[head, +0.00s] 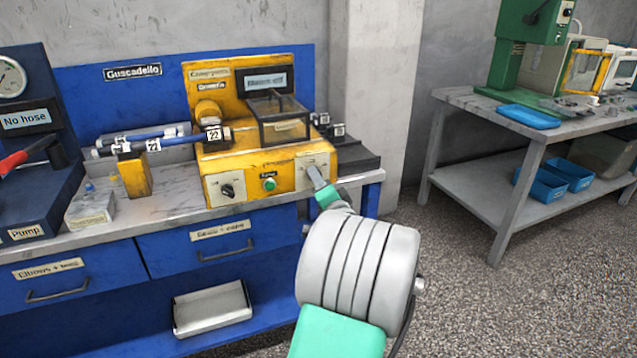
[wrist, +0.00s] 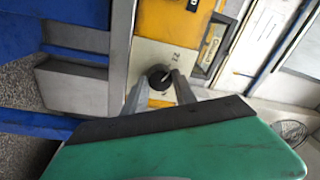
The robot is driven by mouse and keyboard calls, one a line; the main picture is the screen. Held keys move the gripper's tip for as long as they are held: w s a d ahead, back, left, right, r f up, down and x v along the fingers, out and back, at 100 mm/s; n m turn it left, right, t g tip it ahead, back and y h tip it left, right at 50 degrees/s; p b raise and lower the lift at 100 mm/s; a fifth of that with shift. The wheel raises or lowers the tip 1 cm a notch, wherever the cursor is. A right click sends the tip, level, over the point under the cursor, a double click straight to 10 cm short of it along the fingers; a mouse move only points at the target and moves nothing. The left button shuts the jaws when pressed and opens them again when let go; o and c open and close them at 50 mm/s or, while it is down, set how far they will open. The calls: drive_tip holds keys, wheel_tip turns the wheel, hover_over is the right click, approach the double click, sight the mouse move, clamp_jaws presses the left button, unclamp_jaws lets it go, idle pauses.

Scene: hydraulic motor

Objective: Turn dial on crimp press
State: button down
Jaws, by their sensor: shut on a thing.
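The yellow crimp press (head: 258,160) stands on the workbench, with a black dial on a white plate at the left of its front and a green button (head: 269,184) in the middle. A second white plate (head: 308,168) is at the right of the front. My gripper (head: 316,176) is at this right plate and hides its dial in the head view. In the wrist view, my gripper (wrist: 160,84) has its two grey fingers on either side of a round black dial (wrist: 160,74) with a pale pointer line. It is shut on this dial. The left dial (head: 228,190) is clear of the gripper.
The bench has blue drawers (head: 222,243) below and a grey tray (head: 212,308) on its lower shelf. A blue hose (head: 150,137) lies left of the press. A second table (head: 490,102) with a green machine stands at right, past open floor.

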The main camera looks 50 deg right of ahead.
drive_tip(key=shift+f, duration=0.1)
drive_tip(key=c, duration=1)
unclamp_jaws()
drive_tip(key=v, duration=0.7)
drive_tip(key=shift+s+a, duration=0.25)
drive_tip(key=shift+s, duration=0.15)
